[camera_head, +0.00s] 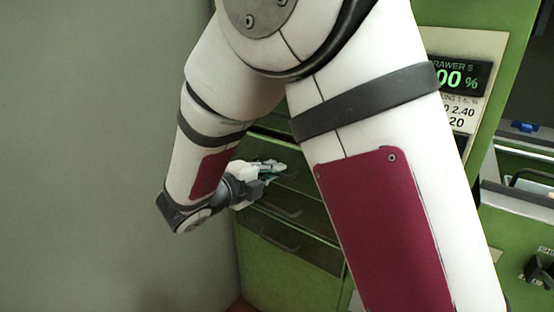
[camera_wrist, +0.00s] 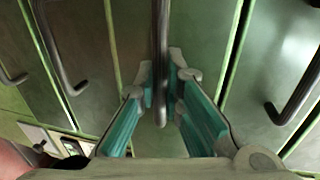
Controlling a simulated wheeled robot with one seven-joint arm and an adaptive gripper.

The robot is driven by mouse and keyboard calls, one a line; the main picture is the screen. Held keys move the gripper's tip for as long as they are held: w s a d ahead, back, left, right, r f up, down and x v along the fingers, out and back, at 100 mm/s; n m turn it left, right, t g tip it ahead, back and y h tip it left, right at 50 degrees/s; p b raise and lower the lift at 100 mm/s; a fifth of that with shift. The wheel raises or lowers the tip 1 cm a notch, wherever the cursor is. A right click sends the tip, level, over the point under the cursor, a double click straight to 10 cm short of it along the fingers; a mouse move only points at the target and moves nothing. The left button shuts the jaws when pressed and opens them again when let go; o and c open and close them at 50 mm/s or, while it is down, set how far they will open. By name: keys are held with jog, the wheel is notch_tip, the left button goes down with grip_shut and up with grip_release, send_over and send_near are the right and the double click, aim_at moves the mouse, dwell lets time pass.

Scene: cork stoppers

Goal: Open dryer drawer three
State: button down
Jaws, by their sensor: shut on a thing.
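A green dryer cabinet (camera_head: 262,277) has a stack of green drawers with dark bar handles. In the head view my gripper (camera_head: 276,170) is at the front of an upper visible drawer, partly hidden by my arm. In the wrist view my gripper (camera_wrist: 161,72) has its teal-padded fingers on both sides of a dark bar handle (camera_wrist: 160,35), shut on it. The held drawer (camera_wrist: 205,35) looks closed or nearly so. No number on it is readable, so I cannot tell which drawer it is.
Neighbouring handles show on the left (camera_wrist: 58,50) and right (camera_wrist: 298,90) in the wrist view. A grey wall (camera_head: 90,150) stands left of the cabinet. A display panel (camera_head: 460,78) with green digits is at the right, partly behind my arm.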

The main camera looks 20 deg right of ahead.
jog(key=p+v, duration=0.2)
jog(key=v, duration=0.1)
jog(key=f+p+v, duration=0.1)
jog(key=p+v, duration=0.1)
jog(key=shift+s+a, duration=0.3)
jog(key=shift+a, duration=0.15)
jog(key=c, duration=2)
grip_release()
jog(key=shift+o, duration=0.2)
jog(key=v, duration=1.2)
